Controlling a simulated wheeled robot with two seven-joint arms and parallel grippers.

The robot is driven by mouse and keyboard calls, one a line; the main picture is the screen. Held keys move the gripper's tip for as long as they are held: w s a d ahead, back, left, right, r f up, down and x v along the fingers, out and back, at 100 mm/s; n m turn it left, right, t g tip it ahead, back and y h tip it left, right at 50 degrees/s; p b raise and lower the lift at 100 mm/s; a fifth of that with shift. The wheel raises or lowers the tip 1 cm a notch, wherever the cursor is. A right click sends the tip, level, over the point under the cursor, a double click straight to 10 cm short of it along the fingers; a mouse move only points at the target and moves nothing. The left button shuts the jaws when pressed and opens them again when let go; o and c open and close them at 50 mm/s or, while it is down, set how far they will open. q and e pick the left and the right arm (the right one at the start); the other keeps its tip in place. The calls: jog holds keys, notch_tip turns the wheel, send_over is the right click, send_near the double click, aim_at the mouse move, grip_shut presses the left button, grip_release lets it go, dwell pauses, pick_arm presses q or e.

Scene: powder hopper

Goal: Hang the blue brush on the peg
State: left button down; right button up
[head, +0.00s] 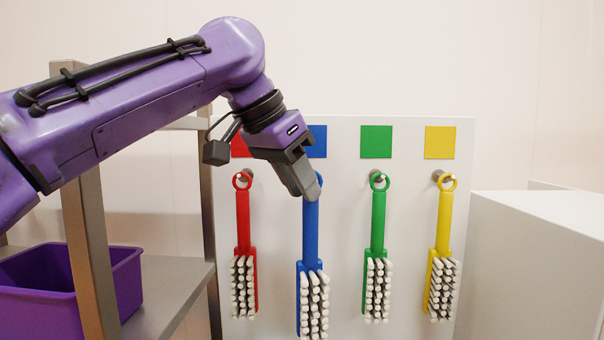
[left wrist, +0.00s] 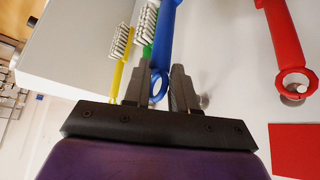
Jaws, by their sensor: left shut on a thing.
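The blue brush (head: 311,232) hangs upright, bristles down, in front of the white board, between the red and green brushes. My left gripper (head: 312,193) is shut on the top of its handle. In the left wrist view, the blue brush's ring (left wrist: 157,88) shows between the fingers (left wrist: 160,84). The blue brush looks larger and lower than its neighbours. The peg under the blue square (head: 318,141) is hidden by my gripper in the head view, so I cannot tell whether the ring is around it. My right gripper is not in view.
The red brush (head: 243,225), green brush (head: 378,225) and yellow brush (head: 445,225) hang on pegs on the white board (head: 345,255). A purple bin (head: 118,272) sits on a metal shelf (head: 170,285) at left. A white block (head: 545,265) stands at right.

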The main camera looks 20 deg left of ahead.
pick_arm(q)
jog(key=w+a+f+p, duration=0.1)
jog(key=w+a+p, duration=0.1)
jog(key=w, duration=0.5)
jog(key=shift+w+p, duration=0.35)
jog(key=shift+p, duration=0.5)
jog(key=shift+f, duration=0.2)
